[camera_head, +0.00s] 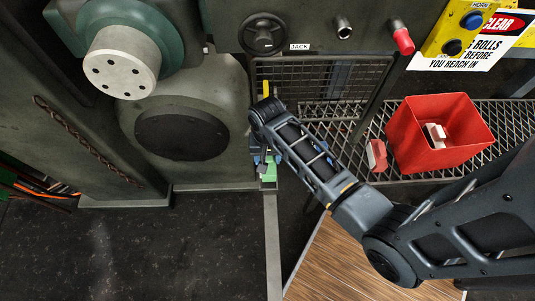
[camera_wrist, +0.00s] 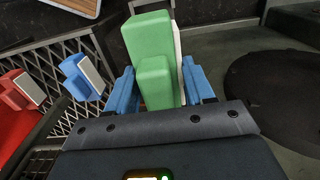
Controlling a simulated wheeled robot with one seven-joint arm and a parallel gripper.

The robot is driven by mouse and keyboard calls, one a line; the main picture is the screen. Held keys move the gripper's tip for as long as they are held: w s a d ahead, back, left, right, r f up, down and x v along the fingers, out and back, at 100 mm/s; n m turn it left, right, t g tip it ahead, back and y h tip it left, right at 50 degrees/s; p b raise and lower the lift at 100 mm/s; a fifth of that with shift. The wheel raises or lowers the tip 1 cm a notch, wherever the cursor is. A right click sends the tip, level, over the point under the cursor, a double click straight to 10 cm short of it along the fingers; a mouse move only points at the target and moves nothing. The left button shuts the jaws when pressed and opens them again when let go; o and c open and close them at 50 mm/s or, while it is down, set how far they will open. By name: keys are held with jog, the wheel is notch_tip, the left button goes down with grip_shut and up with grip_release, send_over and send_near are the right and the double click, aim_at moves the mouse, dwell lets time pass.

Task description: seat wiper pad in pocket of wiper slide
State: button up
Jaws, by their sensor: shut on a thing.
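The pad's green (camera_head: 269,172) also shows just below the gripper in the head view, above the dark floor. I cannot make out the wiper slide or its pocket in either view; my arm hides part of the area beside the housing.
A red bin (camera_head: 406,151) stands on the mesh shelf (camera_head: 350,160) at the right, with a pale-faced block (camera_head: 436,134) inside. A red block (camera_head: 376,155) with a pale face lies beside it. A yellow upright piece (camera_head: 266,88) shows behind my arm. A wire guard (camera_head: 325,82) stands behind.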

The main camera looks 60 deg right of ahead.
jog(key=shift+f+b, duration=0.6)
jog(key=shift+f, duration=0.7)
jog(key=shift+p, duration=0.9)
dwell(0.7)
jog(key=shift+f+b, duration=1.45)
jog(key=shift+f, duration=0.7)
jog(key=o, duration=1.4)
notch_tip(320, 180, up, 8)
jog(key=shift+f, duration=0.1)
jog(key=shift+a, duration=0.1)
